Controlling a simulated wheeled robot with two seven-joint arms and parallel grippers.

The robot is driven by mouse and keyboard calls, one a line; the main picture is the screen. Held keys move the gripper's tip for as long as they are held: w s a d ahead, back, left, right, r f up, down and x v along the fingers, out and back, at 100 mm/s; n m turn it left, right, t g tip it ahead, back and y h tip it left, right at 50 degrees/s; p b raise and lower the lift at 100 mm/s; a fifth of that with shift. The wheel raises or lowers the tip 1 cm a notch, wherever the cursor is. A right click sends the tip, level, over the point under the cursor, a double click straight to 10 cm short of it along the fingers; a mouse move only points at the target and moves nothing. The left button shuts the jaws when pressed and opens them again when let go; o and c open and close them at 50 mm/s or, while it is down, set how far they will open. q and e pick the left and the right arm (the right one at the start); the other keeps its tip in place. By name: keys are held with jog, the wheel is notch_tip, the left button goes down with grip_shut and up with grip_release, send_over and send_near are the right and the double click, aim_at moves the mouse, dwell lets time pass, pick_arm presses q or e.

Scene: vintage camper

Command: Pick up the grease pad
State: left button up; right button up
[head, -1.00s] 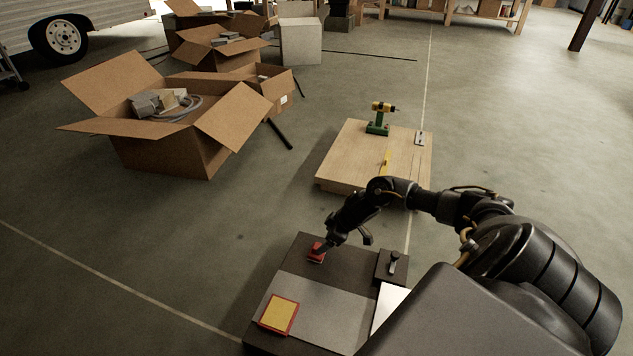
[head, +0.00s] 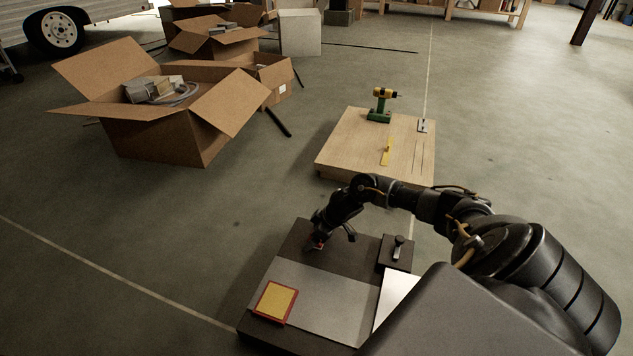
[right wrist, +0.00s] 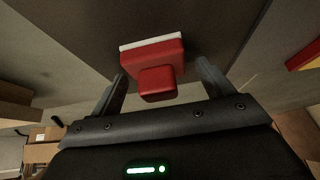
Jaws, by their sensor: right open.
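A red block with a knob and a thin white layer, which looks like the grease pad (head: 320,246), sits on the dark far part of the low work board (head: 295,236). In the head view my right gripper (head: 317,238) is over it and hides most of it. In the right wrist view the red pad (right wrist: 150,55) shows clearly, its knob between the two fingers of my right gripper (right wrist: 160,72). The fingers are open, with gaps on both sides of the knob. My left gripper is not in view.
A red-rimmed yellow pad (head: 275,301) lies at the board's near left. A dark block with a metal handle (head: 397,252) and a white sheet (head: 397,292) are at its right. Beyond is a wooden platform (head: 350,150) with a drill (head: 380,105). Open cardboard boxes (head: 160,140) stand left.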

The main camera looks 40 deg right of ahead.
jog(key=c, duration=1.1)
jog(key=shift+r, duration=0.1)
